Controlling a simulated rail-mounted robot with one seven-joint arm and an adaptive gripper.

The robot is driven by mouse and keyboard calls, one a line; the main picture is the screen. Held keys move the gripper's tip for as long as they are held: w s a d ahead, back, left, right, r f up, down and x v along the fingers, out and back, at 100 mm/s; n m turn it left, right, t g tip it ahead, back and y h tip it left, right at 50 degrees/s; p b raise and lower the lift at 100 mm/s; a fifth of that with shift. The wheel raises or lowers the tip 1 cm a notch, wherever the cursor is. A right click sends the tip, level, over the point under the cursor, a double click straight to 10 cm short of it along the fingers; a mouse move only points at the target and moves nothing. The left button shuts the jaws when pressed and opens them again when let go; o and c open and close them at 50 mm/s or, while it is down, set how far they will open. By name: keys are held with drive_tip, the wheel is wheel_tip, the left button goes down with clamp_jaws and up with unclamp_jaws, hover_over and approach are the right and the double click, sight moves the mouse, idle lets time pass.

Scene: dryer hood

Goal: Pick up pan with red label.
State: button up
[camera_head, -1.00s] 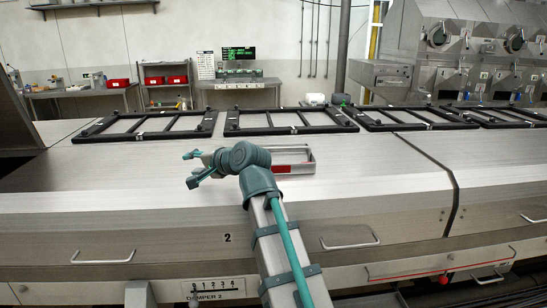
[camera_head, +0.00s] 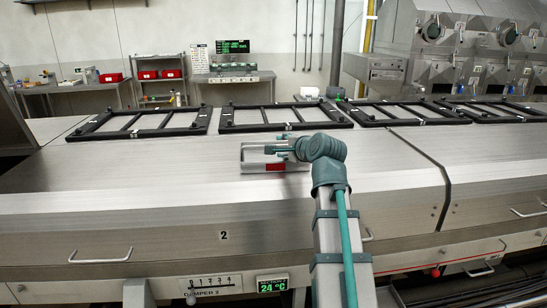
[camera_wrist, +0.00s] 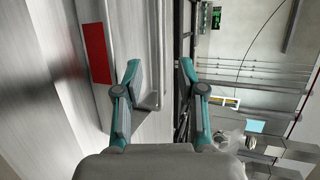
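The pan (camera_head: 252,166) is a shallow grey metal tray with a red label (camera_head: 275,167) on its front side. It lies on the flat steel hood top. In the wrist view the pan (camera_wrist: 120,28) is at upper left, with its red label (camera_wrist: 95,53) left of my fingers. My gripper (camera_head: 277,145) is at the pan's right part in the head view, and my wrist hides that end. In the wrist view my gripper (camera_wrist: 159,68) is open, fingers apart with nothing held. The left finger overlaps the pan's edge; contact cannot be told.
Black rectangular frames (camera_head: 285,127) lie in a row behind the pan. The steel hood top (camera_head: 130,180) is clear left of the pan. A seam (camera_head: 425,155) runs across it at right. Handles (camera_head: 100,258) line the front face.

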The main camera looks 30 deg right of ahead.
drive_tip(key=shift+p+x, duration=1.25)
drive_tip(key=shift+x, duration=2.75)
drive_tip(key=shift+d, duration=0.1)
clamp_jaws()
